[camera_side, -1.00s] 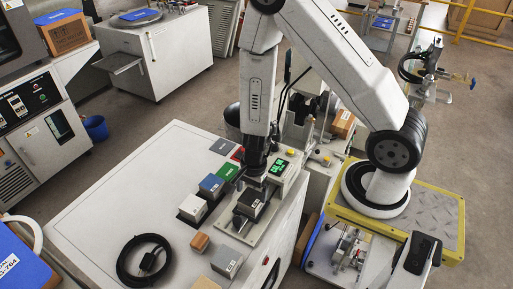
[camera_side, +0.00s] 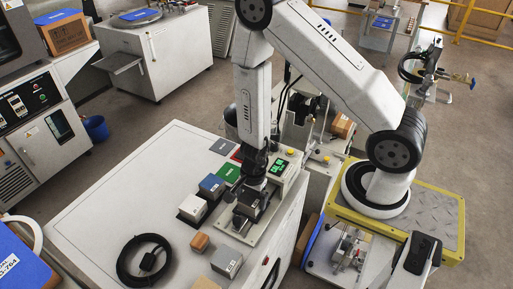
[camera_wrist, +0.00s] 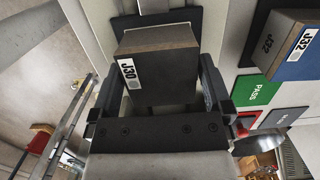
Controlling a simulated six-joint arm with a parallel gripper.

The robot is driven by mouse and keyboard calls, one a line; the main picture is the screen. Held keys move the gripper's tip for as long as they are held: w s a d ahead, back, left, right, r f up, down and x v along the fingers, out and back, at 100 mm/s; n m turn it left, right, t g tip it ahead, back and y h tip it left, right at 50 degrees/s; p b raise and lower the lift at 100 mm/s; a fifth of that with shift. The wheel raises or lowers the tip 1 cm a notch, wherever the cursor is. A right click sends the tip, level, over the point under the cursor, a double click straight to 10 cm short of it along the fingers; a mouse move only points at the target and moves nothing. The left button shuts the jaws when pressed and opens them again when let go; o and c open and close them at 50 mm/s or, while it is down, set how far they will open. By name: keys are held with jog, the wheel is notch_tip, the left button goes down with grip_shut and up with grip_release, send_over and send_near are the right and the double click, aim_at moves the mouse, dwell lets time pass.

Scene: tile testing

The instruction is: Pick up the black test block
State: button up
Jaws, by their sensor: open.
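The black test block (camera_side: 248,208) sits on the small test station at the right side of the white bench. In the wrist view the block (camera_wrist: 160,72) shows a dark grey-brown top and a white J30 label on its left edge. My gripper (camera_side: 252,193) is down over the block, pointing downward. In the wrist view my gripper (camera_wrist: 160,90) is open, with one finger on each side of the block. I cannot tell whether the fingers touch it. The block's lower part is partly hidden.
A green PASS pad (camera_wrist: 257,90) and a blue block (camera_side: 211,185) lie close by. A white block (camera_side: 192,207), a brown block (camera_side: 200,242) and a grey block (camera_side: 227,261) stand on the bench. A readout box (camera_side: 285,168) is right behind my gripper. A coiled black cable (camera_side: 126,274) lies front left.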

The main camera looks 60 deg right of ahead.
aim_at(251, 197)
dwell(0.6)
grip_shut()
jog(key=shift+w+r, duration=0.1)
jog(key=shift+r, duration=0.25)
dwell(0.3)
jog(key=shift+r, duration=4.6)
jog(key=shift+r, duration=0.1)
